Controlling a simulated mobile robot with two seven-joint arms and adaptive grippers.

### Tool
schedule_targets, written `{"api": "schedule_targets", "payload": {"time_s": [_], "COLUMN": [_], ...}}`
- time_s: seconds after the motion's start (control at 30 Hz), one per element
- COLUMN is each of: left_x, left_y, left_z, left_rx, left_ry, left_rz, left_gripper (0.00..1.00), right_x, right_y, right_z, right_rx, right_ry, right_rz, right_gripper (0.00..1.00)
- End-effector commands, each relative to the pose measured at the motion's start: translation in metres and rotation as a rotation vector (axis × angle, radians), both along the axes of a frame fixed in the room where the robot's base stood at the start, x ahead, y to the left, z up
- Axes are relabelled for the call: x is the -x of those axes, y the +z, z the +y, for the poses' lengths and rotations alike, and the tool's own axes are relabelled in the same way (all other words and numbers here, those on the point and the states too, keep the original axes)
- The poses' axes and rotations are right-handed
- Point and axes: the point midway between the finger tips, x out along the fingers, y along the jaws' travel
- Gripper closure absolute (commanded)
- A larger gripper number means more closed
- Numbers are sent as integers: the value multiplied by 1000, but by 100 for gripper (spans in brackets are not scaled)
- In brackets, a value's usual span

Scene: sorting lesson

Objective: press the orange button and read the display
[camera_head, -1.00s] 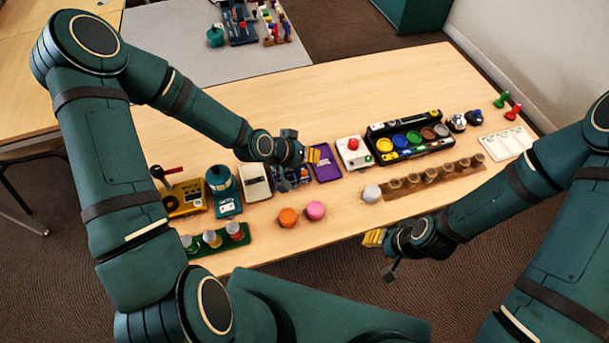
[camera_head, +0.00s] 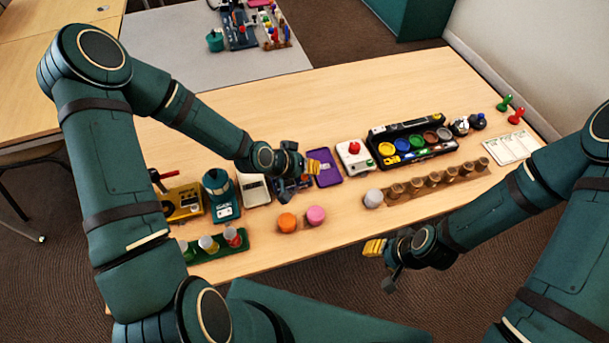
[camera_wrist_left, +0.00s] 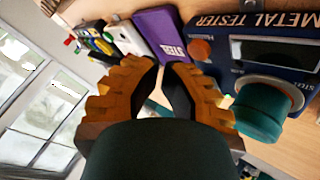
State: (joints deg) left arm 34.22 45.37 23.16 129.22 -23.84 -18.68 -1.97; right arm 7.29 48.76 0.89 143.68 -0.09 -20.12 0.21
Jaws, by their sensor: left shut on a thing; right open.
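The dark blue metal tester (camera_wrist_left: 222,75) shows in the left wrist view, with an orange button (camera_wrist_left: 199,49), a dark display (camera_wrist_left: 275,52) with no reading I can make out, and a teal round piece (camera_wrist_left: 262,108) at its sensor ring. In the head view the tester (camera_head: 284,190) is partly hidden by my left gripper (camera_head: 313,167). The left wrist view shows its ridged orange fingers (camera_wrist_left: 163,66) brought together beside the tester, apart from the button in the picture. What they hold I cannot make out. My right gripper (camera_head: 374,248) is open, off the table's front edge.
A purple booklet (camera_head: 327,165) and a white box with a red button (camera_head: 355,155) lie right of the tester. An orange disc (camera_head: 287,222) and a pink disc (camera_head: 315,215) lie in front. A black paint tray (camera_head: 410,140) stands further right. The table's back is clear.

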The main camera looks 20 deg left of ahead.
Motion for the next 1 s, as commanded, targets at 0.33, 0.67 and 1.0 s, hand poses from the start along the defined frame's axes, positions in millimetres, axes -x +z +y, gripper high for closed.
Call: {"api": "schedule_targets", "payload": {"time_s": [0.33,0.67,1.0], "left_x": [0,0,0], "left_y": [0,0,-9], "left_z": [0,0,0], "left_rx": [0,0,0], "left_ry": [0,0,0], "left_rz": [0,0,0], "left_gripper": [100,100,100], "right_x": [0,0,0], "right_y": [0,0,-9], "right_z": [0,0,0], "right_rx": [0,0,0], "right_ry": [0,0,0], "right_rz": [0,0,0], "right_gripper": [53,53,53]}}
